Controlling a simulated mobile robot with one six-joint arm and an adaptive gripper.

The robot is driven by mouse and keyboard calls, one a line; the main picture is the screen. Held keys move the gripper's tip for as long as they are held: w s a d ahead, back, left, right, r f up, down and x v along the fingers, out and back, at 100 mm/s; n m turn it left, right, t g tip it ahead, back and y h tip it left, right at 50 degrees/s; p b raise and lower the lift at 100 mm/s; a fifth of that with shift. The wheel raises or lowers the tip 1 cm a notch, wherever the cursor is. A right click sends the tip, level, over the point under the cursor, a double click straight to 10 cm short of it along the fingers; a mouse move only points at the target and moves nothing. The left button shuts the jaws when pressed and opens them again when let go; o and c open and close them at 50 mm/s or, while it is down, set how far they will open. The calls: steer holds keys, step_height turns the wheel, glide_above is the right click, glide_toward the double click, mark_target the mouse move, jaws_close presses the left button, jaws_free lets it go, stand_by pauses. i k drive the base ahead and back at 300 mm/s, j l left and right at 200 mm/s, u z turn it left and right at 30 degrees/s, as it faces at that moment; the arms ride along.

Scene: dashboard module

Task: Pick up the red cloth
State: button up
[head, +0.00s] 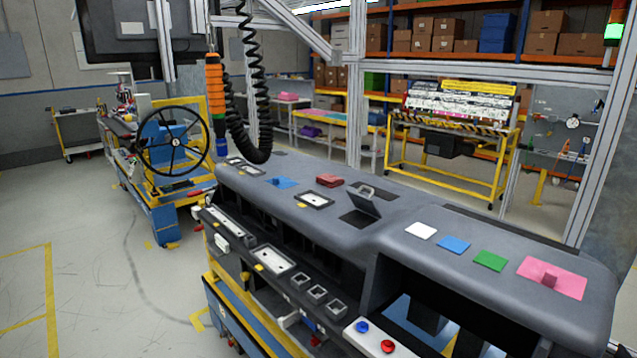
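A small dark red folded thing (330,181), which looks like the red cloth, lies on top of the grey dashboard (400,245) near its middle. My gripper does not show in the head view.
A blue piece (281,183) lies left of the red one. White (421,231), blue (453,245), green (490,261) and pink (568,283) pieces lie to the right. A raised hatch (364,202) stands beside the red piece. An orange tool (214,95) hangs with a black coiled cable (253,80).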

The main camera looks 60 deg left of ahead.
mark_target(328, 180)
steer(key=u, duration=2.1)
